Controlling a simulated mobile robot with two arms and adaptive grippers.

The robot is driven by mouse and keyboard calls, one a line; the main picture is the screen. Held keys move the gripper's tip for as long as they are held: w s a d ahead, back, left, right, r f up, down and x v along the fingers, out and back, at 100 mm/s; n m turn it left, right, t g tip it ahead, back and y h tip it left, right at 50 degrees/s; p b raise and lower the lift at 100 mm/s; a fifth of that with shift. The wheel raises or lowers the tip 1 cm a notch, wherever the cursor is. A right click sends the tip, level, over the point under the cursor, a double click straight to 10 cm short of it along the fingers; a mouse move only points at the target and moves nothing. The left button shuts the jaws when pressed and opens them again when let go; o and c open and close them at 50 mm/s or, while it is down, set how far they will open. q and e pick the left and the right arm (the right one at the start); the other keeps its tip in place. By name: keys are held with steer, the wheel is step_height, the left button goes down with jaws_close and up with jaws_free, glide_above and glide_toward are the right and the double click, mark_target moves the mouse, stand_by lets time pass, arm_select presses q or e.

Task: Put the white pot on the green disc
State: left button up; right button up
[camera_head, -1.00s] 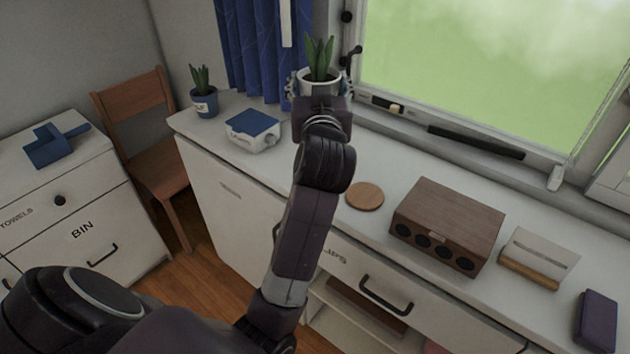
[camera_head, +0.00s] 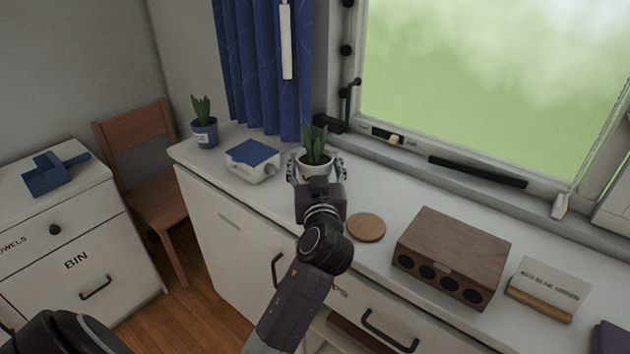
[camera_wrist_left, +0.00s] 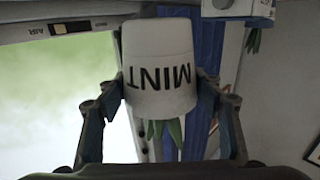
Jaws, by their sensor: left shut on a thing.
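The white pot (camera_head: 314,170) holds a green plant and shows in the head view left of and behind the disc. It also shows upside down in the left wrist view (camera_wrist_left: 158,50), with "MINT" on its side. My left gripper (camera_head: 317,174) is shut on the pot, with a finger on each side of it. Whether the pot's base touches the counter is hidden by my gripper. A round brown, wood-coloured disc (camera_head: 366,228) lies bare on the counter, right of my left wrist. I see no green disc. My right gripper is not in view.
The white counter (camera_head: 395,205) carries a blue-topped white box (camera_head: 252,161), a blue potted plant (camera_head: 204,122), a brown speaker-like box (camera_head: 452,256) and a card on a wooden stand (camera_head: 546,288). A window sill (camera_head: 450,160) and blue curtain (camera_head: 262,70) are behind.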

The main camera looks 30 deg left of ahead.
arm_select(q)
steer(key=shift+f, duration=2.3)
steer(key=shift+f+b, duration=0.15)
steer(key=shift+b, duration=0.2)
steer(key=o, duration=1.6)
steer(key=shift+o, duration=0.3)
